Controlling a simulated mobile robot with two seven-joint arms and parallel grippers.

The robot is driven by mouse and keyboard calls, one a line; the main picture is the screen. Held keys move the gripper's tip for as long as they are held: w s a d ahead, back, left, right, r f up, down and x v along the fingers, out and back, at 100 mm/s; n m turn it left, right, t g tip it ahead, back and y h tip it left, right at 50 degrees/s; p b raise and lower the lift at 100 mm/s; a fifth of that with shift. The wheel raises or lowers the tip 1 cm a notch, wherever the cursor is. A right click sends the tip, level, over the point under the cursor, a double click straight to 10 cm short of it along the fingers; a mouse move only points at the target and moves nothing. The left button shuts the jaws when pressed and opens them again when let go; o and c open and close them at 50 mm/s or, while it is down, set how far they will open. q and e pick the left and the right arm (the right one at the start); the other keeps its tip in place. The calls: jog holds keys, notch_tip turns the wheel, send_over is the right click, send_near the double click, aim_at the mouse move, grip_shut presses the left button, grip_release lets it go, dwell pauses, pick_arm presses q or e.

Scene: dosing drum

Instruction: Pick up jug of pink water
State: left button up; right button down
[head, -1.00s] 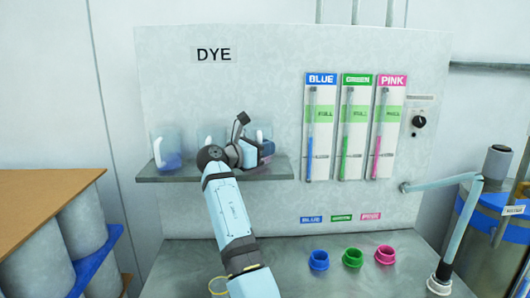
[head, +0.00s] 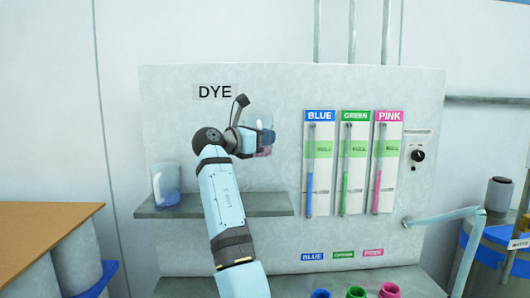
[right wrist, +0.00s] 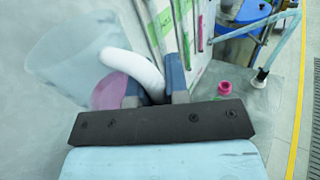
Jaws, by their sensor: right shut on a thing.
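My right gripper (head: 252,138) is shut on the white handle (right wrist: 140,72) of a clear jug (head: 265,124) with pink water (head: 264,152) in its bottom. The jug is in the air, above the right part of the shelf and in front of the panel. In the right wrist view the see-through jug (right wrist: 68,62) is at the left, and both fingers close around its handle. The gripper and wrist cover part of the jug in the head view. My left gripper is not in view.
A jug with blue water (head: 166,186) stands on the left of the grey shelf (head: 270,204). My arm hides the shelf's middle. Blue, green and pink gauges (head: 345,162) are at the right. Blue, green and pink ports (head: 356,292) are below. A drum (head: 497,240) stands far right.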

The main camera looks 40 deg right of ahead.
jog(key=shift+r, duration=2.65)
